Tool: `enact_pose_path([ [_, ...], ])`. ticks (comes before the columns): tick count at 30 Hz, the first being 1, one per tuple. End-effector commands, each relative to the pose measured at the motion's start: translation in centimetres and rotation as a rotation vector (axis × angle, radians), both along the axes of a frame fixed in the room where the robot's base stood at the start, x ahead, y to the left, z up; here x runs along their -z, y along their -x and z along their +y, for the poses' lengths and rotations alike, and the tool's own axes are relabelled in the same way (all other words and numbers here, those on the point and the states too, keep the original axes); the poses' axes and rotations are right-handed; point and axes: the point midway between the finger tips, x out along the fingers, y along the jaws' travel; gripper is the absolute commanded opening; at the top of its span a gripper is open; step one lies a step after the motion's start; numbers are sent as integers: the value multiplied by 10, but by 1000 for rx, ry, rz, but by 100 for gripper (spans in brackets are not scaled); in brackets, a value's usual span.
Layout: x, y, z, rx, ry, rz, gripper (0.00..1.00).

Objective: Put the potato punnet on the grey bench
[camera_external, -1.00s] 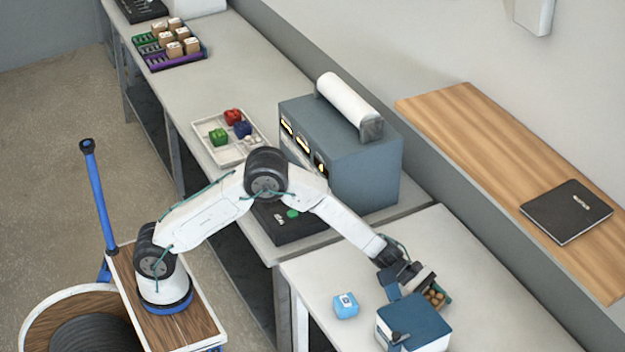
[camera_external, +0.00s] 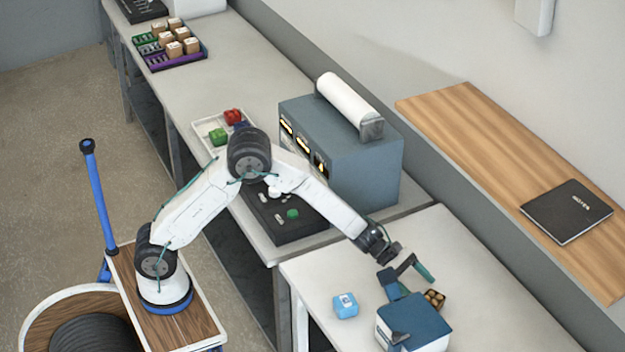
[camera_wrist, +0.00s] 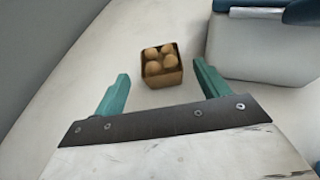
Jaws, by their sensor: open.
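The potato punnet (camera_external: 434,299) is a small brown open box with several round potatoes in it. It stands upright on the pale bench (camera_external: 480,290) in the lower right of the external view, close to the blue-lidded box. In the wrist view the punnet (camera_wrist: 162,68) is just beyond and between the teal fingertips, apart from both. My gripper (camera_external: 408,277) is open and empty, held above the bench just up and left of the punnet. It also shows in the wrist view (camera_wrist: 160,80). I cannot tell which surface is the grey bench.
A white box with a blue lid (camera_external: 414,322) stands right beside the punnet. A small light-blue box (camera_external: 345,305) stands to its left. A blue-grey machine (camera_external: 345,150) with a white roll is behind. The bench right of the punnet is clear.

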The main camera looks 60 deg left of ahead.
Motion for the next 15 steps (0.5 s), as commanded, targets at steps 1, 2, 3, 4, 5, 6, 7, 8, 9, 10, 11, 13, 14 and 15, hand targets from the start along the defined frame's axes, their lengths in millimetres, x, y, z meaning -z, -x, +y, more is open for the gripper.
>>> enact_pose_path([
  [1, -4, 3, 10, -2, 0, 0, 74],
  [2, -6, 5, 14, -2, 0, -1, 74],
  [3, -9, 7, 19, -2, 0, -1, 74],
  [4, -10, 9, 22, -2, -1, 0, 74],
  [5, -11, 10, 25, -2, 0, 0, 74],
  [6, -13, 11, 29, -2, 0, -1, 74],
  [7, -14, 12, 31, -1, 0, 0, 74],
  [8, -15, 13, 33, -1, -1, -1, 74],
  [9, -17, 15, 35, 5, -2, -5, 74],
  [10, -21, 17, 37, 12, -6, -13, 74],
  [11, -26, 20, 39, 23, -11, -26, 74],
  [13, -43, 30, 48, 70, -36, -77, 74],
  [14, -52, 37, 53, 100, -51, -108, 74],
  [15, -67, 48, 61, 146, -78, -157, 74],
])
